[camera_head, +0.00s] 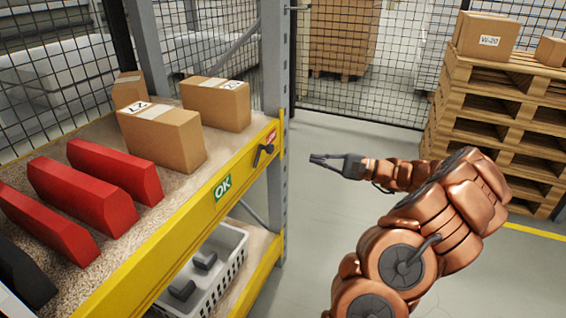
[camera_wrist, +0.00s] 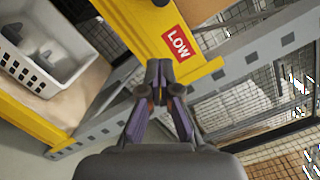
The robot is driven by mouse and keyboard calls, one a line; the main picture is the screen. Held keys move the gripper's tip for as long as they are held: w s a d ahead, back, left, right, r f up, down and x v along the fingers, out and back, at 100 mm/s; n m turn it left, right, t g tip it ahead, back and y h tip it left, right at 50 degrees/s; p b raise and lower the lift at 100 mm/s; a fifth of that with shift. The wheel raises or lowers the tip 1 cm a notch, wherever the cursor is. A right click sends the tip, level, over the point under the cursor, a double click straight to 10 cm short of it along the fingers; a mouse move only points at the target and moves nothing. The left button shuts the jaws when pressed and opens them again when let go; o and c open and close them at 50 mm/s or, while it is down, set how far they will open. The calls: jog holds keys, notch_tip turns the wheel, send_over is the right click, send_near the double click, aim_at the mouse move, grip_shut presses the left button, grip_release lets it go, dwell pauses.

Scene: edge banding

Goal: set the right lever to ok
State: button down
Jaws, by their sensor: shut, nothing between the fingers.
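The small dark lever (camera_head: 263,153) sits on the front of the yellow shelf beam (camera_head: 190,222), close to the red label (camera_head: 271,137) at the beam's right end. The green OK label (camera_head: 223,188) is farther left along the beam. In the wrist view the red label reads LOW (camera_wrist: 179,43), and a dark piece, likely the lever (camera_wrist: 161,3), is cut off by the top edge. My gripper (camera_head: 316,160) is shut and empty, to the right of the beam and apart from the lever. Its closed fingertips (camera_wrist: 159,66) show below the LOW label in the wrist view.
Red boxes (camera_head: 85,188) and cartons (camera_head: 165,138) stand on the upper shelf. A white basket (camera_head: 208,275) with dark items sits on the lower shelf. A grey upright (camera_head: 274,60) stands at the beam's end. Stacked pallets (camera_head: 490,110) stand right; open floor lies between.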

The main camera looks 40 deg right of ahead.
jog(key=shift+s+d+f+t, duration=0.2)
jog(key=shift+d+f+t, duration=0.15)
jog(key=shift+d, duration=0.35)
jog(key=shift+a, duration=0.1)
jog(key=w+a+r+b, duration=0.2)
jog(key=w+a+b, duration=0.1)
jog(key=w+a, duration=0.4)
jog(key=shift+a+r, duration=0.35)
jog(key=shift+a, duration=0.6)
